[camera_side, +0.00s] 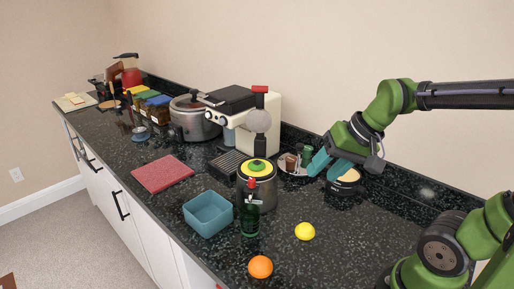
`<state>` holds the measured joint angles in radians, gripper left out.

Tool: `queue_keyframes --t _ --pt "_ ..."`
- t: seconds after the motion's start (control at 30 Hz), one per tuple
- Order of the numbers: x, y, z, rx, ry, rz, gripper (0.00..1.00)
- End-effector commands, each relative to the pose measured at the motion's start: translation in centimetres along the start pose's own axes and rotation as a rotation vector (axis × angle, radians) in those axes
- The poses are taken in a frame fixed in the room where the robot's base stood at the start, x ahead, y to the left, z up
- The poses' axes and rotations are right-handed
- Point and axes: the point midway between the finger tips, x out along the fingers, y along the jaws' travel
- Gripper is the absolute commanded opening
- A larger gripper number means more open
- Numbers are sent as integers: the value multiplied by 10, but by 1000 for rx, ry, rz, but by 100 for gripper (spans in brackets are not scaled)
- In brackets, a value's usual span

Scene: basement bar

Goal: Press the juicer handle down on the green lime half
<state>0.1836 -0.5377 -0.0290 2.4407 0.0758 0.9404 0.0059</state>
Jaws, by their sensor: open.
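The juicer (258,192) is a steel cylinder with a yellow rim, near the middle of the counter. A green piece that looks like the lime half (258,165) sits on its top. A raised lever with a red grip (260,89) and a round grey disc stands upright above and behind it, and appears to be the juicer handle; its hinge is hard to make out. My gripper (322,175) has teal fingers. It is open and empty, to the right of the juicer and apart from the handle, close to a black bowl (345,188) with pale contents.
A green bottle (249,220) stands in front of the juicer, beside a blue bin (208,213). A lemon (305,231) and an orange (260,267) lie at the front. A coffee machine (232,120) stands behind. A small plate with items (293,166) lies near my gripper.

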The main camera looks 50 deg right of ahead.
Motion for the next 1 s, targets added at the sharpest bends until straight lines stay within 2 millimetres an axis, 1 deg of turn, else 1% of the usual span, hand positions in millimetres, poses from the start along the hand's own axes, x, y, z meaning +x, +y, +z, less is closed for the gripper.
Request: queue_keyframes --t 0.03,0.1,0.2,0.27,0.3,0.37,0.47,0.57,0.6,0.67,0.7,0.77,0.8,0.87,0.9,0.97,1.0 --pt "-7 -7 8 -107 44 -10 46" --pt "-15 -14 18 -205 83 -24 46" --pt "-23 -24 29 -270 104 -57 46" --pt "-27 -28 31 -286 114 -74 46" --pt "-28 -28 30 -283 116 -74 46" --pt "-21 -20 26 -250 101 -47 46" --pt "-8 -3 7 -125 63 7 46" --pt "6 14 -13 138 -35 21 46" --pt "12 19 -21 271 -83 13 46" --pt "19 25 -34 483 -157 -16 46" --pt "22 28 -43 630 -207 -46 46" --pt "26 31 -61 851 -283 -105 46" --pt "28 34 -75 1001 -334 -156 46" --pt "28 38 -100 1222 -411 -249 46" --pt "26 42 -119 1360 -463 -323 46" --pt "20 49 -148 1548 -543 -448 46" --pt "13 54 -168 1655 -598 -540 46"
